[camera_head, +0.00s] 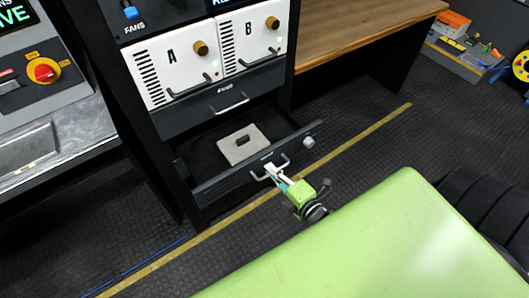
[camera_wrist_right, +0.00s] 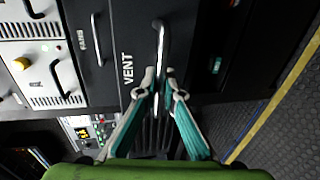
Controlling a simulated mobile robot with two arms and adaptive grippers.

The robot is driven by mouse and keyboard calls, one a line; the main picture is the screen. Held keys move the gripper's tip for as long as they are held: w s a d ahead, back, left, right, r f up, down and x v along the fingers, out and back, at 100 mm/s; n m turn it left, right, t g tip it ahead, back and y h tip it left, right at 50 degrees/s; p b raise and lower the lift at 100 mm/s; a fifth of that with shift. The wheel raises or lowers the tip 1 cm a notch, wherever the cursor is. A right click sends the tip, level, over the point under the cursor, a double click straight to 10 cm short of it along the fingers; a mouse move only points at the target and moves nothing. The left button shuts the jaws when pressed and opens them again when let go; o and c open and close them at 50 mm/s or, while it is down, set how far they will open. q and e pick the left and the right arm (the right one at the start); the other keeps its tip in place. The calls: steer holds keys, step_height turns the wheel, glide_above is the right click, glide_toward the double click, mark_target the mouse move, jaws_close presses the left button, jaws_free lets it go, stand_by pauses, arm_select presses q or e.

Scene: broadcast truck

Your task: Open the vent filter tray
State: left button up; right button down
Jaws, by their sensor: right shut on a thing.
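The vent filter tray (camera_head: 235,176) is the low drawer of the black rack in the head view. It stands pulled out, showing its dark inside. A beige slab (camera_head: 242,144) with a dark slot lies in it. My right gripper (camera_head: 275,175) is shut on the tray's handle (camera_head: 284,161) at the front. In the right wrist view the fingers (camera_wrist_right: 160,88) close around one end of the grey handle (camera_wrist_right: 161,38), beside the VENT label (camera_wrist_right: 127,68). My left gripper is not in view.
Above the tray is a closed drawer (camera_head: 205,117) with its own handle, below white modules A (camera_head: 160,75) and B (camera_head: 250,38). A wooden desk (camera_head: 350,25) adjoins the rack. Dark floor with a yellow line (camera_head: 365,135) lies in front.

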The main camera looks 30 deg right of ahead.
steer(key=shift+s, duration=0.65)
steer(key=c, duration=2.2)
jaws_free()
steer(key=shift+o, duration=0.2)
steer(key=v, duration=1.2)
steer(key=shift+d, duration=0.1)
